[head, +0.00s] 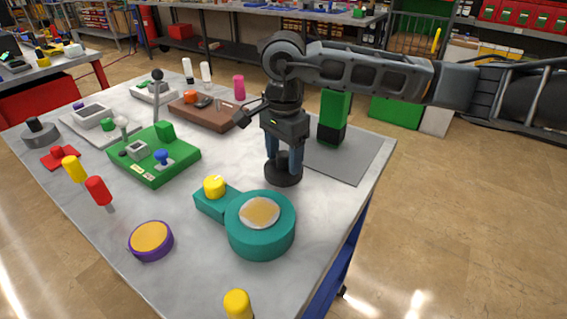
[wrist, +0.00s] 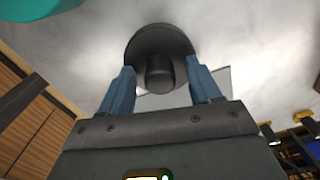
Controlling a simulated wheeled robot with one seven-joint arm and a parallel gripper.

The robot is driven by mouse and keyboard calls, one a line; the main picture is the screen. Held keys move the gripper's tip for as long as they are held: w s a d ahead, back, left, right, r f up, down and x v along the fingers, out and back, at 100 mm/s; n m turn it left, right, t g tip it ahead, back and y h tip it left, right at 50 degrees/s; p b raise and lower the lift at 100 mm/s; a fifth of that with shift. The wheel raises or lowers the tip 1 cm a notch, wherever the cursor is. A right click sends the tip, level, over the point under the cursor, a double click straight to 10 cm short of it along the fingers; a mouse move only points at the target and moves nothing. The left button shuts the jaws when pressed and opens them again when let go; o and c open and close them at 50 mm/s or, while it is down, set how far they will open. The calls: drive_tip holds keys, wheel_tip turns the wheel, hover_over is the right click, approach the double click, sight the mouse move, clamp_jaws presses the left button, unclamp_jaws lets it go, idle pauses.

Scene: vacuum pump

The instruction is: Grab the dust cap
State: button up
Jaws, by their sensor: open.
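A black round disc with a raised knob (head: 283,178), which looks like the dust cap, lies on the table (head: 328,207) right under my gripper. In the wrist view the disc (wrist: 150,33) is ahead, with its knob between the blue fingers. My gripper (head: 284,160) points down and is open, one finger on each side of the knob. The fingertips are low, near the disc. I cannot tell whether they touch it.
A teal round housing (head: 275,240) with a yellow knob (head: 214,186) stands just in front. A grey mat (head: 355,165) with a green and black block (head: 333,115) lies behind right. A purple-rimmed disc (head: 151,240) and a green fixture (head: 155,170) are left.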

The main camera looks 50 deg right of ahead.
drive_tip(key=c, duration=1.1)
